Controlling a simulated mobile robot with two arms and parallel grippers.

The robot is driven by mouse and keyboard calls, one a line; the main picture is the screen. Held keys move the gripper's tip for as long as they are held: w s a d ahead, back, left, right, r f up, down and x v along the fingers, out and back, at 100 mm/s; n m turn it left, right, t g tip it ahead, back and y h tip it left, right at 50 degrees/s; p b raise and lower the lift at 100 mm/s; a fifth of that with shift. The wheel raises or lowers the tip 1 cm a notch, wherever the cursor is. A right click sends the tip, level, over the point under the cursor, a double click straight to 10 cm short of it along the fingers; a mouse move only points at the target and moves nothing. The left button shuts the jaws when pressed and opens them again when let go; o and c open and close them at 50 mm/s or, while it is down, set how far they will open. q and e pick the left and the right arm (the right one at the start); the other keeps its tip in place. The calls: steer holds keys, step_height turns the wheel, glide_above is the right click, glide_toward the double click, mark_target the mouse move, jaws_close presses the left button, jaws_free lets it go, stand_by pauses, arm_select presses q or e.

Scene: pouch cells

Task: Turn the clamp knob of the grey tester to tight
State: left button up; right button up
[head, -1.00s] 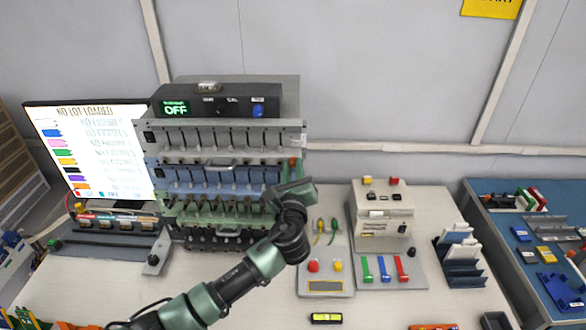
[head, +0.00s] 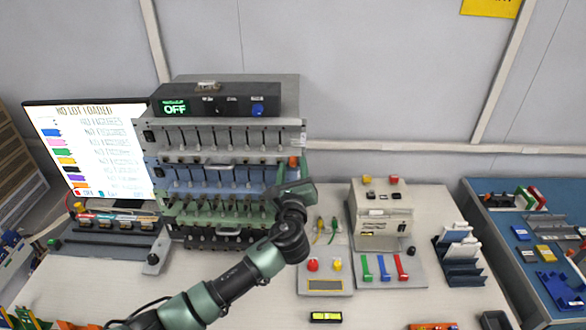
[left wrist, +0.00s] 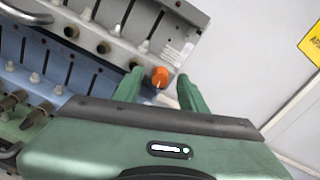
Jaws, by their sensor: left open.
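The grey tester (head: 222,136) is the upper row of a stacked rack, with several clips along its front. An orange knob (head: 293,161) sits at the right end of the rack, by the lower edge of the grey row. My left gripper (head: 291,173) is open just in front of it. In the left wrist view, the orange knob (left wrist: 160,77) shows between the two open green fingers (left wrist: 159,74), with a gap on each side. The grey tester (left wrist: 125,25) runs up and left from it. I cannot tell the knob's setting. My right gripper is not in view.
A blue row (head: 215,178) and a green row (head: 215,209) lie below the grey one. A black box (head: 216,101) reading OFF stands on top. A control panel (head: 325,285) with red and yellow buttons and a beige machine (head: 384,215) stand to the right.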

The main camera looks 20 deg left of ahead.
arm_select(q)
steer(key=b+v, duration=0.2)
steer(key=v, duration=0.5)
steer(key=shift+s+b, duration=0.3)
steer(key=shift+s, duration=0.1)
steer(key=shift+d, duration=0.15)
